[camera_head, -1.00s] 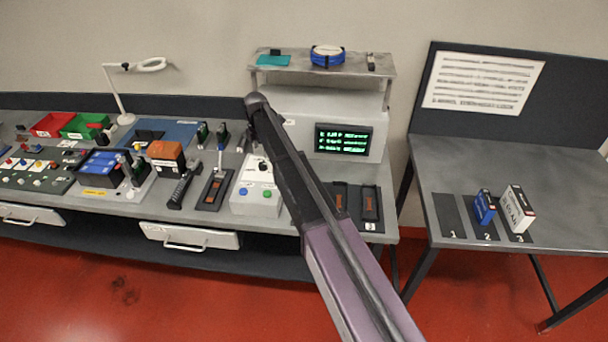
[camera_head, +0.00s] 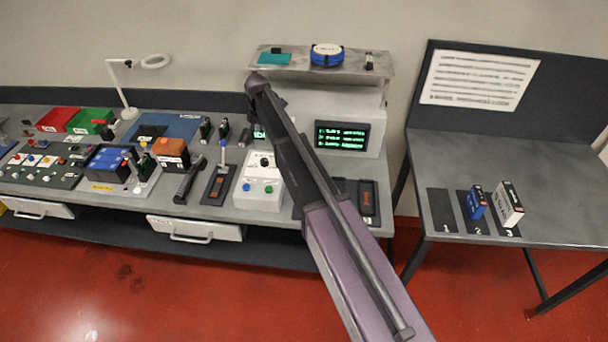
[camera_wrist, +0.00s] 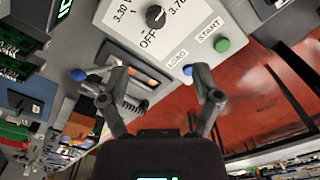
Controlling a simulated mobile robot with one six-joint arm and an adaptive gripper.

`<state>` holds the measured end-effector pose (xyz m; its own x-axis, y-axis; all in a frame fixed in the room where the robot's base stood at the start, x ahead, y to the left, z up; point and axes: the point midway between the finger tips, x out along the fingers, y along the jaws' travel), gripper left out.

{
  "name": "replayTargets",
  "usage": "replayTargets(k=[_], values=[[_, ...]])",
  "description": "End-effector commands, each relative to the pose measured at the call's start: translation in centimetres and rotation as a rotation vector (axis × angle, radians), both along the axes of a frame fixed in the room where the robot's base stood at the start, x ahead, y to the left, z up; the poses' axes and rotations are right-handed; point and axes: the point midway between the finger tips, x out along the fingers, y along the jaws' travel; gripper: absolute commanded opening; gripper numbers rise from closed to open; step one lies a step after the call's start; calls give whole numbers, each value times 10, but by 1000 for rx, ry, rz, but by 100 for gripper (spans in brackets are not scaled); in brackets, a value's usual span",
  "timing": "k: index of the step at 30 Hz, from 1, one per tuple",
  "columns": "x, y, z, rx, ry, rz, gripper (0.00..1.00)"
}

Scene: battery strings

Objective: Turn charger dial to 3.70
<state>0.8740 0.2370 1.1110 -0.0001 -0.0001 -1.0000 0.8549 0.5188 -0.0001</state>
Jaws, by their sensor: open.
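The charger is a light grey box (camera_head: 258,194) on the bench, left of my arm in the head view. In the wrist view its panel (camera_wrist: 190,32) shows a black round dial (camera_wrist: 155,16) at the top, with marks 3.30, OFF and 3.70 around it. The dial's exact setting is too small to tell. A green START button (camera_wrist: 222,45) and a blue button (camera_wrist: 188,70) sit on the same panel. My gripper (camera_wrist: 145,76) is open and empty, with its fingers apart from the dial.
A blue-knobbed lever (camera_wrist: 78,75) stands beside the charger, near my left finger. A green-text display (camera_head: 342,136) stands behind my arm. A side table (camera_head: 540,185) at right holds two small boxes. Batteries and bins crowd the bench's left.

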Motion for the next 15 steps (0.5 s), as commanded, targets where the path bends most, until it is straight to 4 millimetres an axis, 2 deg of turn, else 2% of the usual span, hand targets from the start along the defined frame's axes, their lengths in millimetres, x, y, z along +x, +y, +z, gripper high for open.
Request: replayTargets(k=[1,15], values=[[-6,-5,-6,0,0,-23,82],[-46,-47,-30,0,0,-299,82]])
